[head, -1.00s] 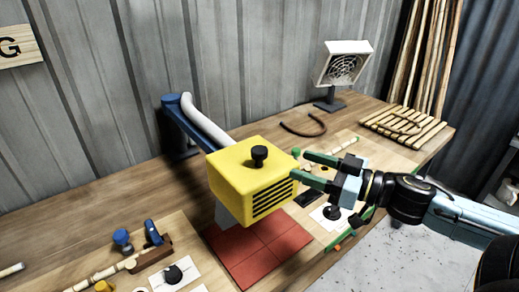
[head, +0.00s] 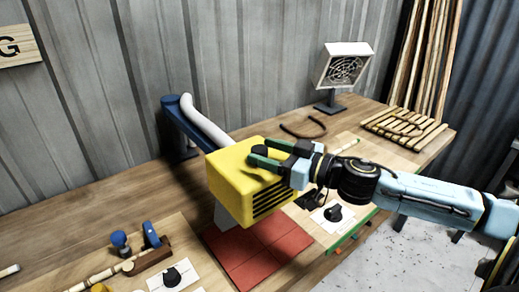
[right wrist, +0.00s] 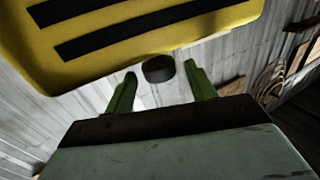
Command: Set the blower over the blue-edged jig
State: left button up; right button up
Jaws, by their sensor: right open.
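The blower is a yellow box (head: 238,190) with a slotted front, held on a blue swing arm (head: 188,128) with a pale hose. It hangs above red tiles (head: 262,252). My right gripper (head: 264,153) is at the black knob on top of the box, its green fingers open. In the right wrist view, the knob (right wrist: 158,69) shows between the two fingertips, with a gap on each side. No blue-edged jig is clearly visible; a board (head: 196,245) with blue-knobbed parts lies at lower left, its edge mostly out of view. My left gripper is not in view.
A green-edged board (head: 362,222) with small parts lies right of the tiles. A fan (head: 343,66) stands at the back right, near a slatted wooden rack (head: 405,127). A curved rattan piece (head: 303,130) lies behind the blower. A corrugated wall is behind the bench.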

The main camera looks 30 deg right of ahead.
jog(key=shift+x, duration=1.15)
grip_shut()
